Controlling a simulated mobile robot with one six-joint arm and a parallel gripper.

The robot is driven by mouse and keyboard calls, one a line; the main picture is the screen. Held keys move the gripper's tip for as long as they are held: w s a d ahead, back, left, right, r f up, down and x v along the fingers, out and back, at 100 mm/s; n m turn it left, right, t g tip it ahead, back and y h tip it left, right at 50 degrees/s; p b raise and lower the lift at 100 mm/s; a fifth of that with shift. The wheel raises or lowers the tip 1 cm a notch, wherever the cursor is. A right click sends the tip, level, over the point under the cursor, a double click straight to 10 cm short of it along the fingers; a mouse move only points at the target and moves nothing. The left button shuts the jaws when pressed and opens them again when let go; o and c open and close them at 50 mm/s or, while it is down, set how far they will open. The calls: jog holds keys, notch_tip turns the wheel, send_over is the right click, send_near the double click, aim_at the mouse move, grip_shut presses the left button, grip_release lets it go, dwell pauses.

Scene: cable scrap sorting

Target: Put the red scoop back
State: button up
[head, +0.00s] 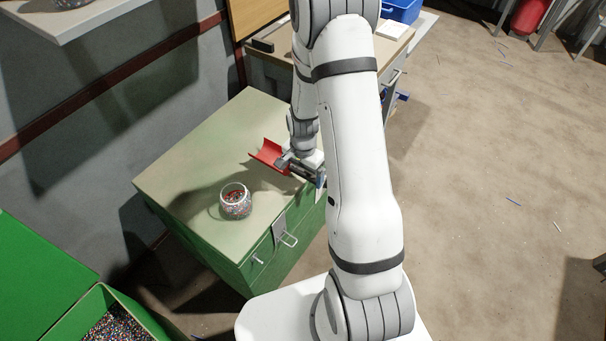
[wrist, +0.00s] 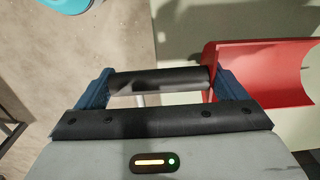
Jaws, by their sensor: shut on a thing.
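The red scoop (head: 266,154) is over the back right part of the green cabinet's top (head: 180,180), with its open trough pointing left. In the wrist view the red trough (wrist: 265,75) is at the right, and its black handle (wrist: 155,80) lies across between the blue fingers. My gripper (head: 301,168) is shut on the scoop by this handle, near the cabinet's right edge. I cannot tell whether the scoop touches the top. The finger contact with the handle is partly hidden.
A glass jar (head: 236,203) of coloured granules stands on the cabinet top, left of and nearer than the scoop. An open green bin (head: 143,312) holds granules at bottom left. A wooden desk (head: 392,48) with a blue tray (head: 403,10) stands behind. Floor at right is mostly clear.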

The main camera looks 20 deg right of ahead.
jog(key=shift+f, duration=0.45)
jog(key=shift+f, duration=0.25)
jog(key=o, duration=1)
jog(key=shift+r, duration=0.1)
